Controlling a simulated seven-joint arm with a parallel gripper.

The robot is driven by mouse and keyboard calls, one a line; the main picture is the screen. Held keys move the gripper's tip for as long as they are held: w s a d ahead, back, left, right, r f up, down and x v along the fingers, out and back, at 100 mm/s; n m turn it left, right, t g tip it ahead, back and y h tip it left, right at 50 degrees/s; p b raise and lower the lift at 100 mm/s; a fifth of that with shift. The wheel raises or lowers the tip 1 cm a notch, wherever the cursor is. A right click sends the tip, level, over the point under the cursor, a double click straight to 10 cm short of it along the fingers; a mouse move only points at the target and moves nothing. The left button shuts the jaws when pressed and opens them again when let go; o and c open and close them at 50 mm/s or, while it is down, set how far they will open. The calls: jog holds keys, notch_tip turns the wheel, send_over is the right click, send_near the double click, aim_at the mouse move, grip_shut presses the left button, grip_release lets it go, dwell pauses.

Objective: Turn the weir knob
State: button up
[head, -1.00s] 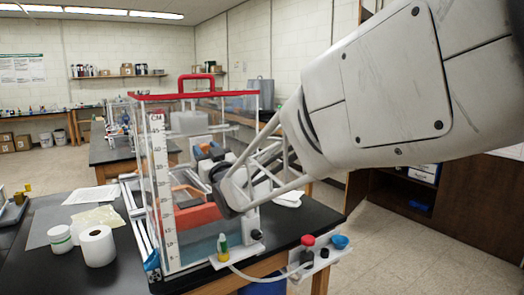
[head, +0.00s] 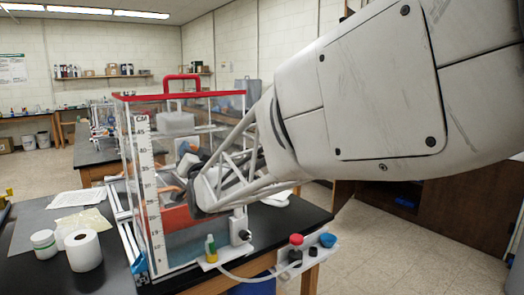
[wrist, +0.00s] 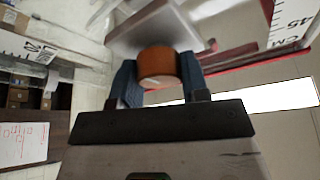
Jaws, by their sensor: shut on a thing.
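The weir knob (wrist: 157,65) is an orange-brown cylinder in the wrist view. It stands out from a pale grey block. My gripper (wrist: 157,76) has its two blue ribbed fingers on either side of the knob and is shut on it. In the head view a clear tank (head: 188,97) with a red rim and handle stands on the black bench. The white lattice end of my arm is at the tank's right side and hides part of it.
A white scale strip (head: 150,185) runs up the tank's front. A white paper roll (head: 84,250) and a lidded jar (head: 43,243) stand on the bench at left.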

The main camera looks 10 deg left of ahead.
jog(key=o, duration=0.9)
jog(key=shift+v, duration=3.9)
